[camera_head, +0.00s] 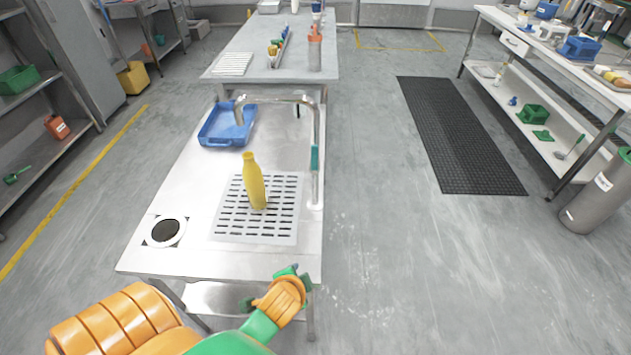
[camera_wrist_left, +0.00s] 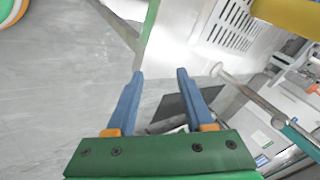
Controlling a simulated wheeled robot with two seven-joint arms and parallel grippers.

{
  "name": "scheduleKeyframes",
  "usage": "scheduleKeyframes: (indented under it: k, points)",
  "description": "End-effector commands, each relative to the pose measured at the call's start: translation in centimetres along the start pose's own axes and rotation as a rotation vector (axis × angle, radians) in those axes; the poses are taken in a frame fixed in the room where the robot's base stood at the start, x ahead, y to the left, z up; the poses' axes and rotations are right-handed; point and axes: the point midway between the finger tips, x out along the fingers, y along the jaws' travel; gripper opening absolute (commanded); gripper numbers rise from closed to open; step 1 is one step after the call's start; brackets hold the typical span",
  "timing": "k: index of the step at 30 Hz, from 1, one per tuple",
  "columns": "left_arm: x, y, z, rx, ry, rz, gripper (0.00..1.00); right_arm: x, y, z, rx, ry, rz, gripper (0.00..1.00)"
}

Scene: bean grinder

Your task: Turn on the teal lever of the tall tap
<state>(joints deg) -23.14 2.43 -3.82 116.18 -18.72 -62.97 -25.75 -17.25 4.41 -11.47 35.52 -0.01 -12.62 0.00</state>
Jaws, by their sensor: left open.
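The tall tap (camera_head: 317,118) stands at the right edge of the steel counter, its spout bending left over the counter. Its teal lever (camera_head: 315,158) is on the upright pipe; a teal part, likely this lever, shows at the lower right of the left wrist view (camera_wrist_left: 298,138). My left gripper (camera_head: 298,276) is near the counter's front right corner, in front of the tap and apart from it. In the left wrist view its blue fingers (camera_wrist_left: 160,75) are spread with nothing between them. My right gripper is not in view.
A yellow bottle (camera_head: 254,184) stands upright on the slotted drain plate (camera_head: 229,226), left of the tap. A blue tray (camera_head: 212,140) lies behind it. A round dark opening (camera_head: 165,231) is at the front left. The floor right of the counter (camera_head: 400,260) is clear.

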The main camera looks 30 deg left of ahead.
Motion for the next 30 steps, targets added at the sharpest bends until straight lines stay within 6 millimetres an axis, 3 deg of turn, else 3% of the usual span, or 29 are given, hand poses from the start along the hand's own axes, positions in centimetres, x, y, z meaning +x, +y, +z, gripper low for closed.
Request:
scheduleKeyframes:
  k: [1, 4, 6, 9, 12, 15, 24, 30]
  points:
    - [-0.9, -3.5, -1.3, 0.114, 0.014, -0.114, 0.53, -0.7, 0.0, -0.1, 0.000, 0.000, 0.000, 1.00]
    - [-2.4, -11.2, -3.7, 0.505, -0.047, -0.411, 0.53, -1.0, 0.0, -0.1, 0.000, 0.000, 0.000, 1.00]
    - [-3.6, -15.4, -5.6, 0.828, -0.157, -0.595, 0.53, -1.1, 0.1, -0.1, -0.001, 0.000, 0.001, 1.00]
    - [-5.1, -19.2, -8.8, 1.287, -0.363, -0.783, 0.53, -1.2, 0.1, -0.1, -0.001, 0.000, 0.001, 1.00]
    - [-6.0, -20.7, -11.8, 1.647, -0.545, -0.880, 0.53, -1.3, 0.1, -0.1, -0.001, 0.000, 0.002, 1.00]
    - [-6.2, -21.2, -13.3, 1.823, -0.639, -0.918, 0.53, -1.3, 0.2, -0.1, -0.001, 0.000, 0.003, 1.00]
    - [-3.0, -25.2, -15.2, 1.854, -0.658, -0.923, 0.53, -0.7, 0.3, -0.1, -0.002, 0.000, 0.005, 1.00]
    - [-2.2, -26.4, -15.7, 1.854, -0.656, -0.921, 0.53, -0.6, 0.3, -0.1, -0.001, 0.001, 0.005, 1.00]
